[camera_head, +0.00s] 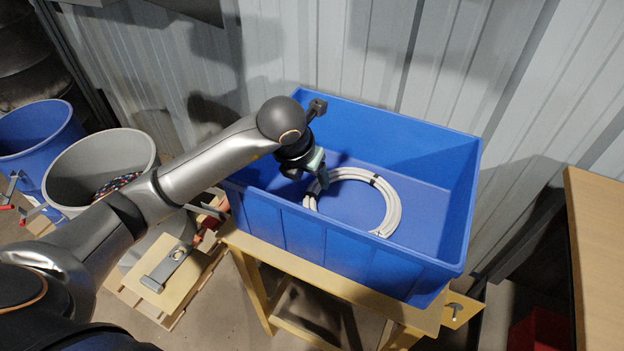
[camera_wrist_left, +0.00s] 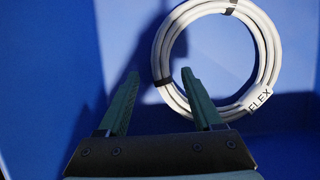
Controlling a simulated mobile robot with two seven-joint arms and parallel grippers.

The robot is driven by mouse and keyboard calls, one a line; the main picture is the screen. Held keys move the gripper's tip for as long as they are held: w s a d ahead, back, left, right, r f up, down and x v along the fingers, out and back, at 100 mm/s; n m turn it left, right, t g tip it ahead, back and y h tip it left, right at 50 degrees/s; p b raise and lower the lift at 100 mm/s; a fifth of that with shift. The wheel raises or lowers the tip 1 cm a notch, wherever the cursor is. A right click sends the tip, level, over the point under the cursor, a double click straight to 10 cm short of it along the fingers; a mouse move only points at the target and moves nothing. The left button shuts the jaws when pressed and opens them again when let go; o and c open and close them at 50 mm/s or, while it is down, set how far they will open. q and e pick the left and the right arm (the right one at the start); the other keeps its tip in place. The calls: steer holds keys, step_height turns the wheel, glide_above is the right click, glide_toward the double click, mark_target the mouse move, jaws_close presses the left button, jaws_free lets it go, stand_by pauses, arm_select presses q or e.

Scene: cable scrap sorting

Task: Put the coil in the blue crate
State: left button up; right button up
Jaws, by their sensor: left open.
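The white cable coil (camera_head: 393,207) lies flat on the floor of the blue crate (camera_head: 458,165). It has dark ties, and in the left wrist view the coil (camera_wrist_left: 270,62) also shows a label reading FLEX. My left gripper (camera_head: 322,180) reaches over the crate's near left wall and hangs inside, at the coil's left side. My right gripper is out of view.
The crate stands on a wooden table (camera_head: 290,262) against a corrugated metal wall (camera_head: 420,50). A grey bin (camera_head: 75,165) holding coloured cables and a blue bin (camera_head: 30,135) stand at left. A wooden surface (camera_head: 600,240) lies at right.

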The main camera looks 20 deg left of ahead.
arm_select(q)
steer(key=v, duration=0.8)
steer(key=shift+r, duration=0.15)
steer(key=shift+p, duration=0.3)
